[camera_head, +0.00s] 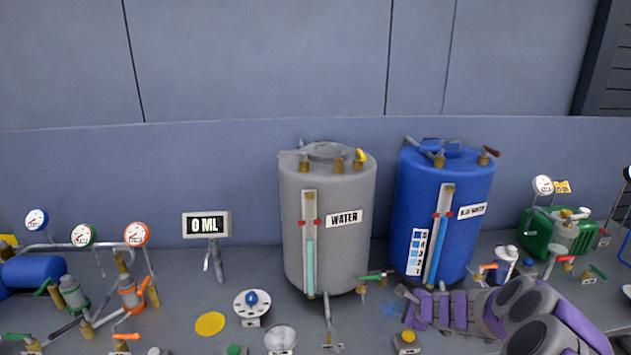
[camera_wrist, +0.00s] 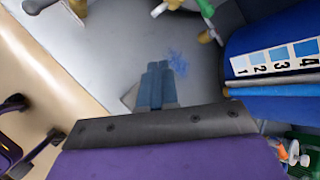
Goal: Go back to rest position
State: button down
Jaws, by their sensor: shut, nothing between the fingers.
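My gripper (camera_head: 405,293) is at the lower right of the head view, in front of the blue tank (camera_head: 450,215), at the end of my purple and grey arm. In the wrist view my gripper (camera_wrist: 157,82) has its two fingers together, with nothing between them. The fingers point over the grey bench top (camera_wrist: 120,50), near a blue stain (camera_wrist: 177,62). The blue tank also shows at the right of the wrist view (camera_wrist: 285,38), with its numbered scale. The grey water tank (camera_head: 325,225) stands to the left of my gripper.
A display reading 0 ML (camera_head: 206,225) stands left of the water tank. A green-handled valve (camera_head: 372,277) is close left of my gripper. A green machine (camera_head: 553,232) stands at the right. Gauges and valves crowd the left. The wall behind is bare.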

jog(key=s+a+r+n+g+y, duration=0.1)
jog(key=s+a+r+n+y, duration=0.35)
jog(key=a+r, duration=0.8)
jog(key=s+a+r+n+g, duration=0.4)
jog(key=s+a+n, duration=0.65)
jog(key=s, duration=0.35)
jog(key=s+d+n+g+h, duration=0.3)
jog(key=s+d+h, duration=0.1)
jog(key=s, duration=1.1)
jog(key=s+d+n+g+h, duration=0.2)
jog(key=s+d+n+h, duration=0.2)
jog(key=s, duration=1.1)
jog(key=shift+s+d+f+g, duration=0.2)
jog(key=shift+s+f+g, duration=0.15)
jog(key=shift+g, duration=0.05)
